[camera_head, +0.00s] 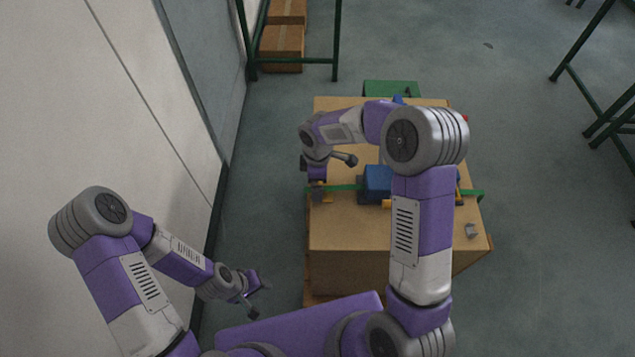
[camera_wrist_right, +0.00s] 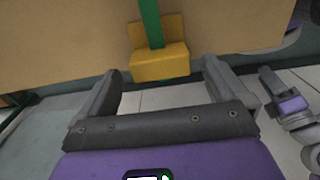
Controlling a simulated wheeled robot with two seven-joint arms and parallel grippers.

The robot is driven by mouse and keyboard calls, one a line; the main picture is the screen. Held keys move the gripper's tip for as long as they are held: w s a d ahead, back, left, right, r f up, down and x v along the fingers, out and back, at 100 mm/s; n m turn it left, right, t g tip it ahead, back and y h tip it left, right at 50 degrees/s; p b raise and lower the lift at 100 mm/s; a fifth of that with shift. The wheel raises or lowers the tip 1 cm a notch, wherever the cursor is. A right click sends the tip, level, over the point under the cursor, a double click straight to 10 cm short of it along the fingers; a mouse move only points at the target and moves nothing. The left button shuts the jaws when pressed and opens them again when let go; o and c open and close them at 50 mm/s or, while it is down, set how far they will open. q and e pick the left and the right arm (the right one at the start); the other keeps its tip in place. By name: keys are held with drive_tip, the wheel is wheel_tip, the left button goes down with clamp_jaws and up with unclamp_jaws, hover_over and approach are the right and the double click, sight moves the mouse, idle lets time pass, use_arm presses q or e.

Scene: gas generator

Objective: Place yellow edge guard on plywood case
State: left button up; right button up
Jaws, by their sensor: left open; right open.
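The plywood case (camera_head: 345,235) is a tan box in the middle of the head view. A yellow edge guard (camera_wrist_right: 160,62) sits on the case's edge under a green strap in the right wrist view, one face on the top and one on the side. My right gripper (camera_wrist_right: 161,82) is open, with its fingers on either side of the guard and the guard just ahead; I cannot tell if they touch. In the head view, the right gripper (camera_head: 318,188) is at the case's left edge. My left gripper (camera_head: 259,298) is open and empty, left of the case's near end.
A green strap (camera_head: 345,187) runs across the case top. A blue machine (camera_head: 378,184) stands on it, partly hidden by my right arm. A small grey piece (camera_head: 471,231) lies at the near right. A wall (camera_head: 150,80) stands left; the floor (camera_head: 560,240) at right is clear.

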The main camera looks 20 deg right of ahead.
wheel_tip(320, 180, up, 9)
drive_tip(key=p, duration=0.1)
drive_tip(key=shift+p, duration=0.4)
